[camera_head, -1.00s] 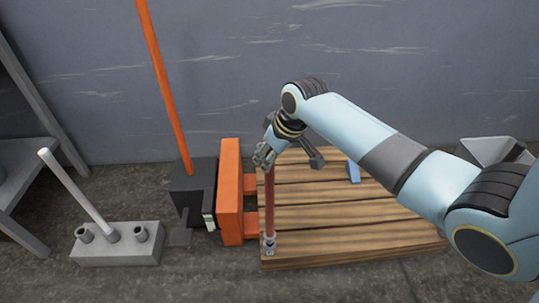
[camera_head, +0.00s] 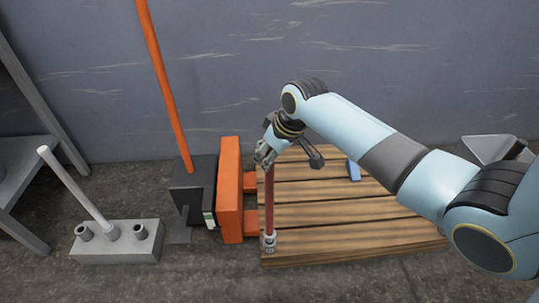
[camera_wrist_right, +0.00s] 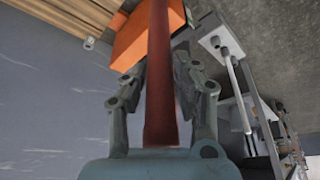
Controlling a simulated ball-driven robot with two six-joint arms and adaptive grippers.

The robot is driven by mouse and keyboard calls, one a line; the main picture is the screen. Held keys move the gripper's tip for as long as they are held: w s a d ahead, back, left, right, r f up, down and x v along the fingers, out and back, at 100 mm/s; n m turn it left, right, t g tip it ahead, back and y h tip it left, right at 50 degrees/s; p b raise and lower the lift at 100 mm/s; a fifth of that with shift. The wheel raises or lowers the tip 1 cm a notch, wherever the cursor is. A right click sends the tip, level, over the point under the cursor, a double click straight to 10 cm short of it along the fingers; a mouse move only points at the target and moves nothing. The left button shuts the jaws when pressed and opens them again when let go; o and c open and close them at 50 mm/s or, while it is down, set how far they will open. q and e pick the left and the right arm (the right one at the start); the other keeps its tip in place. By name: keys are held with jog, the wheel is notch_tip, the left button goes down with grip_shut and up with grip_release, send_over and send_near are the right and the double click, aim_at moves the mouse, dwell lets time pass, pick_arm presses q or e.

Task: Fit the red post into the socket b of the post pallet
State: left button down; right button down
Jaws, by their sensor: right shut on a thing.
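The red post (camera_head: 269,200) stands about upright over the front left corner of the wooden post pallet (camera_head: 340,218). Its lower end meets a grey socket (camera_head: 269,241) there; I cannot tell how deep it sits, nor read a letter on the socket. My right gripper (camera_head: 265,158) is shut on the post's upper part. In the right wrist view the post (camera_wrist_right: 160,70) runs between the two fingers of the right gripper (camera_wrist_right: 160,75). Another small grey socket (camera_wrist_right: 89,43) shows at a pallet corner in that view. My left gripper is not in view.
An orange-and-black pallet truck (camera_head: 229,190) with a tall orange handle stands against the pallet's left side. A grey block (camera_head: 118,243) with a pale rod (camera_head: 75,190) is farther left. A blue piece (camera_head: 353,171) stands at the pallet's back. A wall is behind.

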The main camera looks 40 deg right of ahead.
aim_at(270, 172)
jog(key=shift+f+b, duration=1.35)
jog(key=shift+f, duration=1.35)
dwell(1.4)
jog(key=c, duration=0.9)
grip_release()
jog(key=shift+c, duration=0.2)
jog(key=shift+s, duration=0.1)
jog(key=v, duration=1.2)
jog(key=shift+f, duration=0.1)
